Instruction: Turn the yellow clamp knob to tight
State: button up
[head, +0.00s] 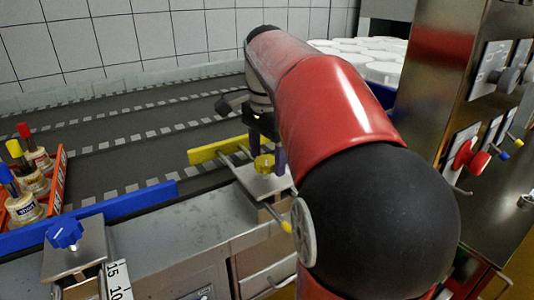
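The yellow clamp knob (264,163) sits on a pale metal clamp plate (262,184) at the conveyor's front edge. A yellow bar (216,149) lies behind the plate. A rod with a yellow tip (286,227) sticks out in front of it. My gripper (267,150) points down at the knob, one dark finger on each side of it. The fingers are at about knob height, and the right one looks very close to it. I cannot tell whether they touch it. My arm comes in from the right and hides the area right of the clamp.
A blue knob (65,233) on a similar clamp and a blue rail (90,217) are at left. An orange crate (60,180) holds pots with coloured handles. White moulds (385,70) stand behind my arm. A metal cabinet (440,90) with a red knob (470,158) is at right.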

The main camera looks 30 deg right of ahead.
aim_at(267, 160)
notch_tip(267, 160, up, 8)
jog(key=shift+f, duration=0.1)
dwell(0.5)
dwell(0.4)
jog(key=s+a+f+n+t, duration=0.2)
jog(key=s+a+f+n, duration=0.4)
jog(key=f, duration=0.4)
jog(key=s+a+f+n+t, duration=0.3)
jog(key=s+a+f+n, duration=0.3)
jog(key=f+n, duration=0.4)
jog(key=shift+s+f+n+t, duration=0.15)
jog(key=shift+s+n+t, duration=0.15)
jog(key=shift+s, duration=0.6)
